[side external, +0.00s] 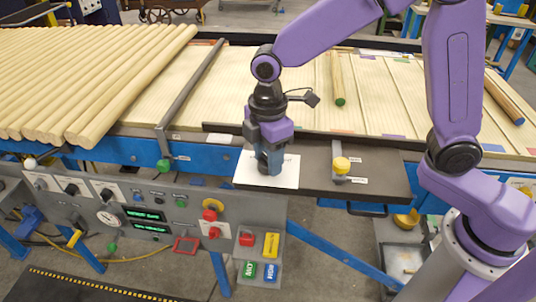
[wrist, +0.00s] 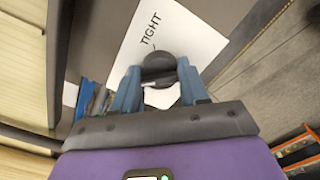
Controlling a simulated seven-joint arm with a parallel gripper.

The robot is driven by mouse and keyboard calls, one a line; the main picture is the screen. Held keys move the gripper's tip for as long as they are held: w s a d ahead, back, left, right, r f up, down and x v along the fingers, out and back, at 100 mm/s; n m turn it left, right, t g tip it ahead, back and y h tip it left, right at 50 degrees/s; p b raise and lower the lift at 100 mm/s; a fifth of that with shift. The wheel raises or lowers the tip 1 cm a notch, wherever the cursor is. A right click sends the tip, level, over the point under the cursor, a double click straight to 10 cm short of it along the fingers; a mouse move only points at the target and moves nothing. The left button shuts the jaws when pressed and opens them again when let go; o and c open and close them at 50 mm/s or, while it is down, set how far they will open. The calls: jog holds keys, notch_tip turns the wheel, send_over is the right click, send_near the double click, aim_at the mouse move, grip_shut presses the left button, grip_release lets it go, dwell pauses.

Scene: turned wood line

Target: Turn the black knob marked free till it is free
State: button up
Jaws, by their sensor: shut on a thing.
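The black knob (wrist: 158,64) shows in the wrist view as a dark round top between the blue fingers of my gripper (wrist: 159,76). My gripper is shut on it. The knob stands on a white card (wrist: 110,62), and the word TIGHT shows on the card beyond the knob. I cannot see the word free; part of the card is hidden by my gripper. In the side view my gripper (side external: 268,168) points down onto the same white card (side external: 243,180), and its fingers hide the knob.
The card lies on a dark plate (side external: 385,180), with a yellow knob (side external: 341,165) to the right. Pale turned rods (side external: 100,80) lie at the left. A grey control panel (side external: 150,235) with buttons and dials is in front. A dark bar (side external: 190,95) crosses the bed.

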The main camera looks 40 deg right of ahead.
jog(key=shift+r+n, duration=0.1)
jog(key=shift+n, duration=0.4)
jog(key=o, duration=1.1)
jog(key=shift+c, duration=0.2)
notch_tip(320, 180, up, 17)
jog(key=shift+r, duration=0.2)
jog(key=s+d+f+m, duration=0.2)
jog(key=s+d+f, duration=0.3)
jog(key=s+d, duration=0.1)
jog(key=s+d+f+m, duration=0.1)
jog(key=s+d+f, duration=0.4)
jog(key=s, duration=0.3)
jog(key=s+d+f+m, duration=0.2)
jog(key=s+d+f, duration=0.2)
jog(key=s+d, duration=0.3)
jog(key=shift+s+f+m, duration=0.3)
jog(key=shift+s+f, duration=0.1)
jog(key=shift+s, duration=0.05)
